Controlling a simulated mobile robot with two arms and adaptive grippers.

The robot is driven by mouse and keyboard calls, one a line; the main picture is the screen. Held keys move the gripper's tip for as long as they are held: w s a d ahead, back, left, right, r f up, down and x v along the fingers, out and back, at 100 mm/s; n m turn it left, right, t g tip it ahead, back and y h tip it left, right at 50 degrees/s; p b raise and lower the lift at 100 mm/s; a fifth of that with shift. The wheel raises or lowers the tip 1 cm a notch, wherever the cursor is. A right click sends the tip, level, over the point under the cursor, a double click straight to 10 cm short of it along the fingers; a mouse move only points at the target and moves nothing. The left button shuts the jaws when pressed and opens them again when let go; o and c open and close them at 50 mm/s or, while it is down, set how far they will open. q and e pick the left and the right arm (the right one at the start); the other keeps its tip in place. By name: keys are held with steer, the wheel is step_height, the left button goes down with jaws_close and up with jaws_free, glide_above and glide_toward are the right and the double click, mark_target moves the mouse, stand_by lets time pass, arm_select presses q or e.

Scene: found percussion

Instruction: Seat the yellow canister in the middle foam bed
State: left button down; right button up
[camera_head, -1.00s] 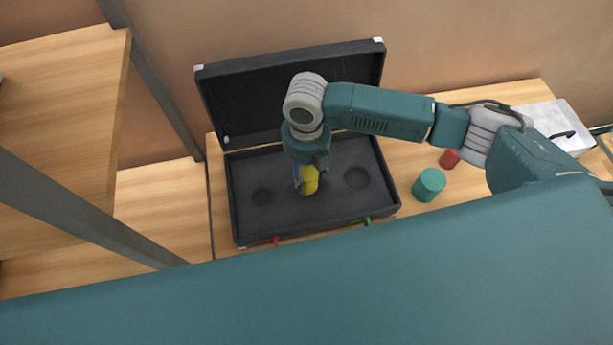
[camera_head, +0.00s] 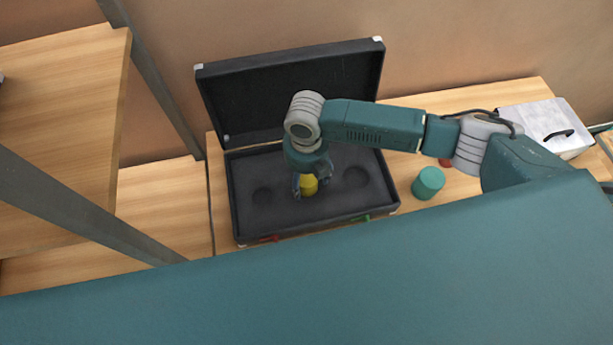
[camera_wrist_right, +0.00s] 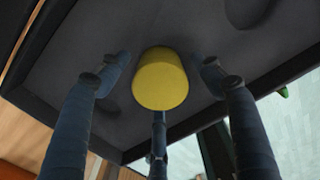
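The yellow canister (camera_head: 309,185) stands in the open dark case, midway between two empty round foam beds: the left bed (camera_head: 262,196) and the right bed (camera_head: 356,177). Its base and the middle bed under it are hidden, so I cannot tell how deep it sits. My right gripper (camera_head: 304,188) is over the canister, pointing down. In the right wrist view, the fingers are spread around the yellow canister (camera_wrist_right: 160,80) with visible gaps at both sides. My left gripper is not in view.
The case lid (camera_head: 290,92) stands open behind the foam. A teal canister (camera_head: 428,183) stands on the table right of the case. A red object (camera_head: 445,162) is mostly behind my right arm. A pale box (camera_head: 545,125) with a dark handle sits at the far right.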

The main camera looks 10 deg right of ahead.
step_height(320, 180, up, 12)
steer(key=b, duration=0.2)
steer(key=shift+r, duration=0.2)
steer(key=shift+s+f, duration=0.1)
stand_by(0.6)
